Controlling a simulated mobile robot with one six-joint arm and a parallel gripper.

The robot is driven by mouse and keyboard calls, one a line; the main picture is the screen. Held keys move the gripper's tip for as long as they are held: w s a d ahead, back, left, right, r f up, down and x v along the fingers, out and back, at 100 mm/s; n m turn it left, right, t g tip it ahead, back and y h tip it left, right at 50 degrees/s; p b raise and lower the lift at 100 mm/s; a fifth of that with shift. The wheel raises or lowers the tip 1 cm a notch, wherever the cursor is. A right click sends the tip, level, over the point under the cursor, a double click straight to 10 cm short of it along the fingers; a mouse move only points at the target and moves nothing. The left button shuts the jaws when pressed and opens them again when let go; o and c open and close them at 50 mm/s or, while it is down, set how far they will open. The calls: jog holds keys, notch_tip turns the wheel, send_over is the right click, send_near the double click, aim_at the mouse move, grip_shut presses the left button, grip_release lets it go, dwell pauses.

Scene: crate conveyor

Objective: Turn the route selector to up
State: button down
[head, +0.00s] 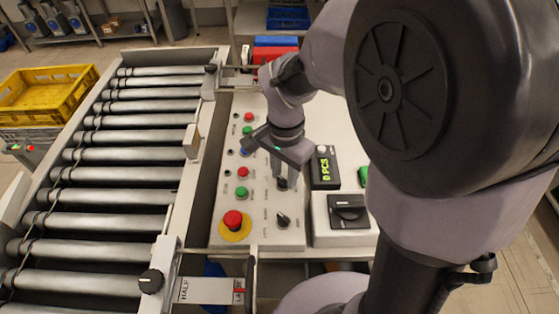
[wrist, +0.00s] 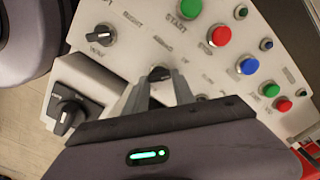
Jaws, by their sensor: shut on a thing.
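My gripper (head: 279,172) reaches down over the white control panel (head: 262,212), with its fingers shut on a small black selector knob (wrist: 158,73). The fingers stand on either side of the knob in the wrist view (wrist: 160,84) and hide part of it. I cannot tell which way this knob points, and its labels are too small to read. A second black selector knob (head: 283,220) sits nearer the panel's front edge, free of the gripper. It also shows at the upper left in the wrist view (wrist: 101,36).
A red emergency button (head: 233,219) on a yellow ring and several red and green buttons lie left of the gripper. A large black rotary switch (head: 347,213) and a green display (head: 325,170) stand to the right. The roller conveyor (head: 120,170) runs along the left.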

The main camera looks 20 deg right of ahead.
jog(key=shift+m, duration=0.5)
jog(key=c, duration=1)
grip_release()
jog(key=shift+c, duration=0.2)
notch_tip(320, 180, up, 17)
jog(key=p, duration=0.7)
jog(key=shift+r+p, duration=0.2)
jog(key=shift+p, duration=0.1)
jog(key=shift+s+f, duration=0.1)
